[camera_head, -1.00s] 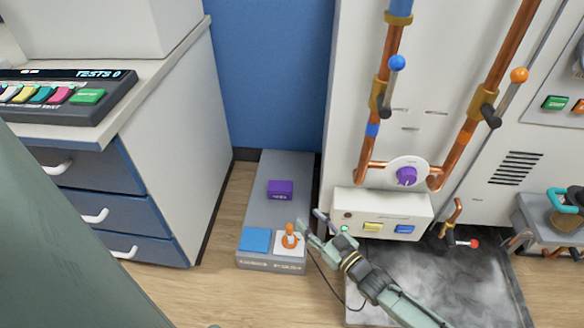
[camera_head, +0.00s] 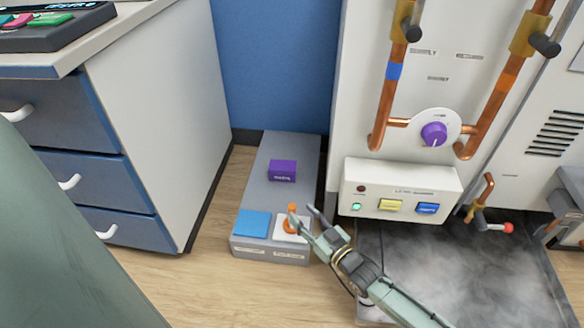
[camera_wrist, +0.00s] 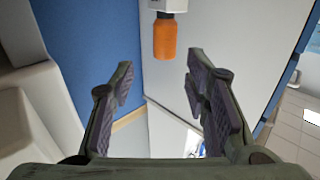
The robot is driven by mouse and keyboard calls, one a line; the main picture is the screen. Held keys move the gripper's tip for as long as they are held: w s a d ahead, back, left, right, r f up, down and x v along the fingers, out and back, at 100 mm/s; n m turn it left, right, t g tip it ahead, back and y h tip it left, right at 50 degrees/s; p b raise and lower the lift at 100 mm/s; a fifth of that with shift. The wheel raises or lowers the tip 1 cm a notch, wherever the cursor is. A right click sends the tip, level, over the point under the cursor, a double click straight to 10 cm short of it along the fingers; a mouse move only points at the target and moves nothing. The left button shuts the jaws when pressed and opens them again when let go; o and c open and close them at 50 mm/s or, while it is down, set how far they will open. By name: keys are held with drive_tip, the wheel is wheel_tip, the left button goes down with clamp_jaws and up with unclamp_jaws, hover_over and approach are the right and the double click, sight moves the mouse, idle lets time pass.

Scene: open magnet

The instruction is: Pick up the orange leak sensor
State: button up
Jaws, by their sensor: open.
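The orange leak sensor (camera_head: 291,223) stands on a white square (camera_head: 280,236) at the front right of a low grey platform (camera_head: 258,205). My gripper (camera_head: 303,214) is low beside it, reaching in from the right, with one finger overlapping the sensor in the head view. In the wrist view an orange cylinder (camera_wrist: 165,38), apparently the sensor, shows upside down beyond the open, empty fingers (camera_wrist: 160,76), roughly centred between them. Whether a finger touches the sensor cannot be told.
A blue square (camera_head: 252,224) lies left of the white one, and a purple block (camera_head: 283,171) sits farther back on the platform. A white control box (camera_head: 402,190) with buttons is close on the right. A drawer cabinet (camera_head: 165,130) stands left, with bare floor between.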

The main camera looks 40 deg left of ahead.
sight(292, 206)
drive_tip(key=x, duration=0.1)
drive_tip(key=b+x, duration=0.1)
drive_tip(key=x, duration=0.3)
drive_tip(key=shift+s+a+f, duration=0.1)
drive_tip(key=shift+s+f, duration=0.15)
drive_tip(key=shift+w+a+r, duration=0.1)
drive_tip(key=shift+a, duration=0.2)
drive_tip(key=shift+c, duration=0.3)
clamp_jaws()
